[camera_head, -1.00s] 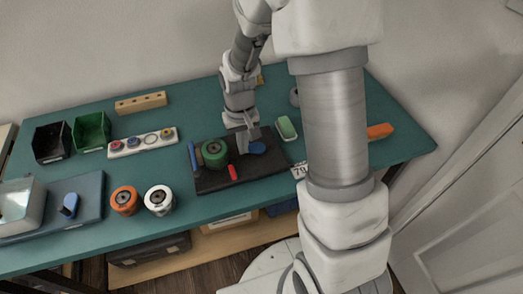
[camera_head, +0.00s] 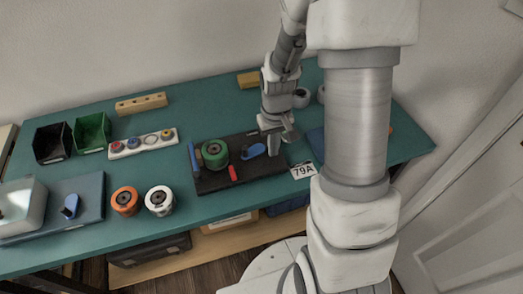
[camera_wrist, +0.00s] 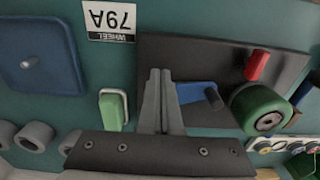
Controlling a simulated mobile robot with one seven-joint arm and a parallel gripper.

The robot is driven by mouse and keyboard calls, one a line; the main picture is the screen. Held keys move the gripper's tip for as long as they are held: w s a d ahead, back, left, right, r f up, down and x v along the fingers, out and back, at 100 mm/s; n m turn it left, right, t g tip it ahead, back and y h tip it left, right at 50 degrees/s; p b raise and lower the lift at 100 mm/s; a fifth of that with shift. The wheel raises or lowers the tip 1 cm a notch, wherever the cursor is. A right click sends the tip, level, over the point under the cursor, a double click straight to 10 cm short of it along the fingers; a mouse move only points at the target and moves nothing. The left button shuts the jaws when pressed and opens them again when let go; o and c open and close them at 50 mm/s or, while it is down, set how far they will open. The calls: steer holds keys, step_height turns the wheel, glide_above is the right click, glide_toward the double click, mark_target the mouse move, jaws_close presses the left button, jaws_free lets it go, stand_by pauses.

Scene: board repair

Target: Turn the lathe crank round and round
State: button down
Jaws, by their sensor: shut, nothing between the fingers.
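The lathe is a black board (camera_head: 215,185) with a green wheel (camera_head: 215,155) and a blue crank (camera_head: 253,151) on it. In the wrist view the crank (camera_wrist: 192,92) is a short blue arm with a dark knob (camera_wrist: 212,98) at its right end, toward the green wheel (camera_wrist: 259,110). My gripper (camera_head: 274,151) is shut and empty, pointing down just right of the crank in the head view. In the wrist view its fingertips (camera_wrist: 160,74) are beside the crank's left end; I cannot tell whether they touch it.
A red piece (camera_head: 233,173) and a blue bar (camera_head: 193,160) are on the board. Orange (camera_head: 125,201) and white (camera_head: 160,200) spools stand at the front.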

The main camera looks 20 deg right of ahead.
steer(key=shift+w+d, duration=0.1)
stand_by(0.3)
step_height(320, 180, up, 6)
steer(key=p, duration=0.4)
steer(key=shift+p, duration=0.35)
stand_by(0.6)
steer(key=a+r+n+p, duration=0.5)
steer(key=a+n+p, duration=0.1)
steer(key=n, duration=1.2)
steer(key=f+b, duration=0.1)
steer(key=f, duration=0.1)
steer(key=f+b, duration=0.4)
steer(key=f, duration=0.1)
steer(key=shift+a, duration=0.25)
steer(key=shift+f, duration=0.1)
stand_by(1.2)
